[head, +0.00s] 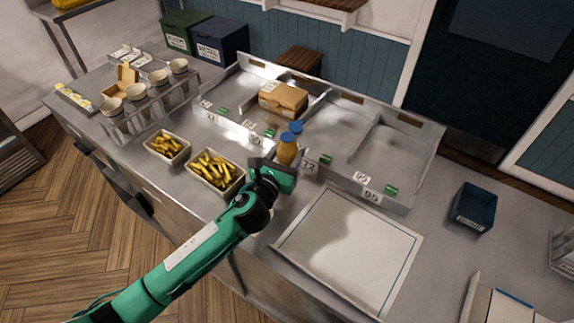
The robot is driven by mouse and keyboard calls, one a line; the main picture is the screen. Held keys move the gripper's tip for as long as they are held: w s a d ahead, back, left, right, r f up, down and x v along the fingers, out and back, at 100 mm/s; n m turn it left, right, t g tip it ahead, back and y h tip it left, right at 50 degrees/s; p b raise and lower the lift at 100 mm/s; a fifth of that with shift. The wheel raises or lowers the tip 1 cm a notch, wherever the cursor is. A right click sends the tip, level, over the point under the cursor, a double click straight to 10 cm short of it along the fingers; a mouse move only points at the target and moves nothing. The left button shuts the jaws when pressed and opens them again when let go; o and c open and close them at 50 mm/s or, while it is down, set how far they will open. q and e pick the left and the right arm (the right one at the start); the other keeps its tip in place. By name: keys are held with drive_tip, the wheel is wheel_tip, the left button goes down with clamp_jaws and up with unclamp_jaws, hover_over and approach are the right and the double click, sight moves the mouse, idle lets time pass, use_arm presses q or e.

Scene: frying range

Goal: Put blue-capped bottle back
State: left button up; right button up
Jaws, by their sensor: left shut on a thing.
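A bottle with orange-brown contents and a blue cap (287,153) stands upright at the front edge of the metal divided tray (392,196). My left gripper (283,166) reaches in from the lower left and is shut on this bottle, low on its body. The gripper hides the bottle's base, so I cannot tell whether it touches the counter. A second blue cap (296,127) shows just behind the first; its bottle is mostly hidden. My right gripper is not in view.
A cardboard box (283,99) sits in the tray's left part. Two containers of fries (218,173) stand left of my gripper. A pale board (350,250) lies in front on the right. A dark blue bin (474,207) stands further right. Cups (137,92) stand at left.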

use_arm(q)
wheel_tip(320, 180, down, 5)
drive_tip(key=shift+r, duration=0.2)
drive_tip(key=shift+f+b, duration=0.15)
drive_tip(key=shift+b, duration=0.15)
drive_tip(key=o, duration=0.9)
drive_tip(key=shift+f, duration=0.15)
drive_tip(key=o, duration=0.4)
drive_tip(key=shift+r, duration=0.2)
